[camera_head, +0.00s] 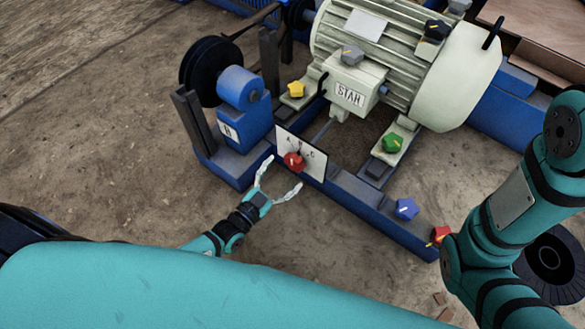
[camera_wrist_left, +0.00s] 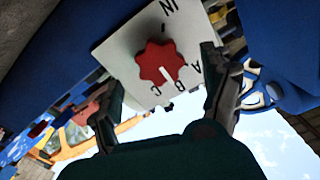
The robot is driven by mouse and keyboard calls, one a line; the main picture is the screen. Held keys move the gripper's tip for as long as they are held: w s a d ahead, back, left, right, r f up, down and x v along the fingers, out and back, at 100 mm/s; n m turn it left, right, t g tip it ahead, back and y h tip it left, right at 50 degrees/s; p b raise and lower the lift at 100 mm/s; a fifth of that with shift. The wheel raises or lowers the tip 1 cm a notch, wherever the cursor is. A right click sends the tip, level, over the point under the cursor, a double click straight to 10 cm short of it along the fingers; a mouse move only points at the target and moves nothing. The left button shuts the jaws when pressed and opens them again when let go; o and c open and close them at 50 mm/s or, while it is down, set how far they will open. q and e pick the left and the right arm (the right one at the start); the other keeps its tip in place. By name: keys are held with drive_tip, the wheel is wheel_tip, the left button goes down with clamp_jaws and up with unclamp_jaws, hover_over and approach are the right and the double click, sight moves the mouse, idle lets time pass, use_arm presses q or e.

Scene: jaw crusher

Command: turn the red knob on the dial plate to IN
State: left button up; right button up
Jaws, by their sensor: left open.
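The red knob (camera_head: 294,162) is lobed and sits on the white dial plate (camera_head: 313,164), which stands on the blue frame. In the left wrist view the red knob (camera_wrist_left: 158,62) is near the middle of the plate (camera_wrist_left: 122,48). IN is printed near the upper edge and A, B, C to the knob's lower right. The knob's white mark points down and right, toward the lettered side and away from IN. My left gripper (camera_head: 281,173) is open in front of the knob, its fingers apart on either side and not closed on it. My right gripper is out of view.
A pale motor (camera_head: 395,55) stands behind the plate. Yellow (camera_head: 296,89), grey (camera_head: 352,54), green (camera_head: 392,143) and blue (camera_head: 406,209) knobs are around it. A blue block (camera_head: 240,110) and black pulley (camera_head: 207,66) stand to the left. Bare ground lies in front.

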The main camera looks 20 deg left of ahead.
sight(292, 165)
use_arm(q)
drive_tip(key=b+x, duration=0.1)
drive_tip(key=x, duration=0.3)
drive_tip(key=shift+w+d+b, duration=0.15)
drive_tip(key=shift+w+b, duration=0.15)
drive_tip(key=shift+w, duration=0.05)
drive_tip(key=c, duration=1.2)
